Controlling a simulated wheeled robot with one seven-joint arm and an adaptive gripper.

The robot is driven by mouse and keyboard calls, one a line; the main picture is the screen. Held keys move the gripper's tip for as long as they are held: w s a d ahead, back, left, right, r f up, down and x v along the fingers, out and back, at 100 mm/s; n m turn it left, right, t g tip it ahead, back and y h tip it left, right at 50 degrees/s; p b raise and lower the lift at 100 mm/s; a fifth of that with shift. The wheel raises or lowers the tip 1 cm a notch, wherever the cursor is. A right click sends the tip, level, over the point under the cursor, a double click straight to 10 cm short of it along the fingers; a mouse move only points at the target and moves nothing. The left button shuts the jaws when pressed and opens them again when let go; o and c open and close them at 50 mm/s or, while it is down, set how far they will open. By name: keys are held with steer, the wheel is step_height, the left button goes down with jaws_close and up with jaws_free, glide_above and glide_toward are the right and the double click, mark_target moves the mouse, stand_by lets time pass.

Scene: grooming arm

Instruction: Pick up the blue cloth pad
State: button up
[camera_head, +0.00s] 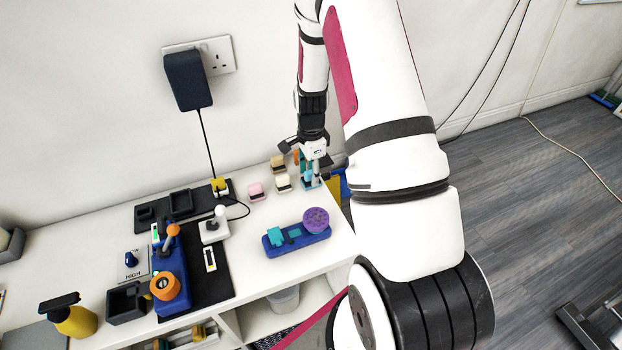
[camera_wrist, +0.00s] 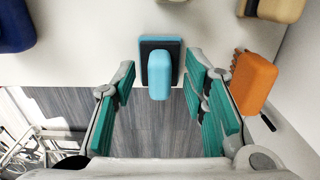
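The blue cloth pad is a light-blue rounded block (camera_wrist: 159,75) on a dark flat base, in the upper middle of the wrist view. It lies near the edge of the white table. My gripper (camera_wrist: 158,88) is open, with one teal-lined finger to the left of the pad and one to the right. Gaps show on both sides, so neither finger touches it. In the head view my gripper (camera_head: 313,168) points down at the table's far right end. There the pad is small and hard to tell from my teal fingers.
An orange block (camera_wrist: 254,82) lies just right of my right finger. Beige and pink blocks (camera_head: 256,191) stand left of my gripper. A dark-blue holder (camera_head: 298,240) with a purple disc (camera_head: 316,219) lies nearer. The table ends close by, with floor beyond.

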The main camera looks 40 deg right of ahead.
mark_target(311, 171)
steer(key=shift+c, duration=0.6)
jaws_close()
steer(key=shift+r, duration=0.1)
step_height(311, 171, up, 10)
steer(key=shift+f, duration=0.1)
